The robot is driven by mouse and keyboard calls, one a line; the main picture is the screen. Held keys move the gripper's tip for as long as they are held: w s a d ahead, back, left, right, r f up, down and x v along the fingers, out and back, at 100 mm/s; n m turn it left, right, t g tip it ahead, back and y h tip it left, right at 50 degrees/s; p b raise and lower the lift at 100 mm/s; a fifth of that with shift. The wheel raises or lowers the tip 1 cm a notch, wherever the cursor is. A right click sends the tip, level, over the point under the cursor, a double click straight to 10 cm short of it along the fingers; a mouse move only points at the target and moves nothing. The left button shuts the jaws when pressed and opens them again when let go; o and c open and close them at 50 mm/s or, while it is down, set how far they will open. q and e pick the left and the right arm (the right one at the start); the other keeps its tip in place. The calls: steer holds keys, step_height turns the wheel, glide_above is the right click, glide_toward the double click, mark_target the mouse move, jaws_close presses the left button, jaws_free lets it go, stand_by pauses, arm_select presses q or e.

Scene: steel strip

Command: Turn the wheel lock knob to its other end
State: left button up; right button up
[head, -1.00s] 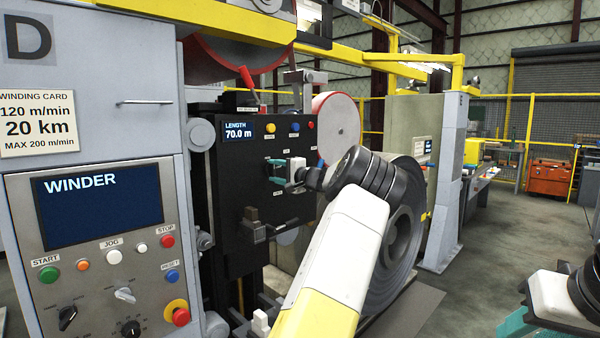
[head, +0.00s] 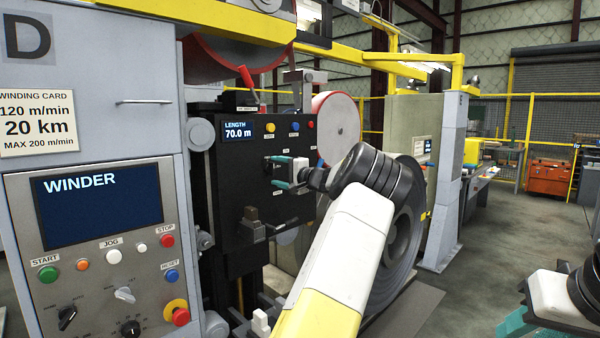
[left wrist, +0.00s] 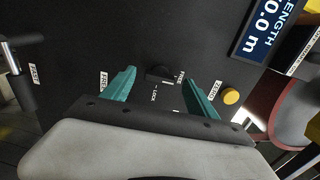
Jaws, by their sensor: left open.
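The wheel lock knob (left wrist: 158,73) is a small dark knob on the black panel (head: 226,165). In the left wrist view it lies between and just past the tips of my left gripper (left wrist: 160,80), whose teal fingers are apart and hold nothing. A FREE label and a LOCK label are beside the knob; which one it points to is hard to tell. In the head view my left gripper (head: 279,172) is close to the panel front, and the knob is hard to make out behind it. My right gripper (head: 514,322) shows only partly at the bottom right.
A length display (head: 238,131) and coloured buttons are on the panel above my left gripper. A handle (head: 252,224) sticks out below it. The winder console (head: 100,215) stands at the left. A large steel coil (head: 405,225) is behind my left arm.

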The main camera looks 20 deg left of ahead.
arm_select(q)
steer(key=v, duration=0.6)
steer(key=shift+d, duration=0.25)
steer(key=shift+s, duration=0.1)
steer(key=s+f+n+g+h, duration=0.2)
steer(key=s+f+h, duration=0.25)
steer(key=s, duration=0.35)
steer(key=s+f+n+g+h, duration=0.2)
steer(key=s+f+h, duration=0.2)
steer(key=s+f, duration=0.25)
steer(key=s+d+r+t+h, duration=0.1)
steer(key=s+d+t+h, duration=0.2)
steer(key=s+d+h, duration=0.7)
steer(key=s+d, duration=1.6)
steer(key=s, duration=0.1)
steer(key=shift+s+r, duration=0.2)
steer(key=shift+s, duration=0.05)
